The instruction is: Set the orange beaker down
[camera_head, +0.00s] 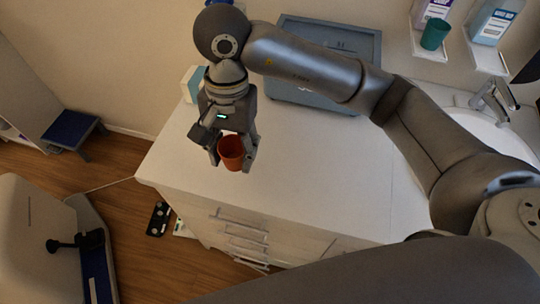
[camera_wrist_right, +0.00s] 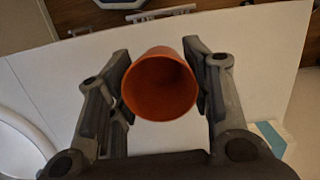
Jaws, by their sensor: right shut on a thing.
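The orange beaker (camera_head: 231,153) is between the fingers of my right gripper (camera_head: 232,158), near the front left part of the white counter (camera_head: 300,195). In the right wrist view the beaker (camera_wrist_right: 160,84) sits with its open mouth towards the camera, and the fingers of the right gripper (camera_wrist_right: 160,95) flank it on both sides. The gripper is shut on it. The beaker looks roughly upright and empty. I cannot tell whether its base touches the counter. My left gripper is not in view.
A grey-blue case (camera_head: 325,50) stands at the back of the counter. A sink with a tap (camera_head: 492,97) is at the right. A green cup (camera_head: 434,34) and bottles (camera_head: 494,22) are on wall shelves. The counter's front middle is clear.

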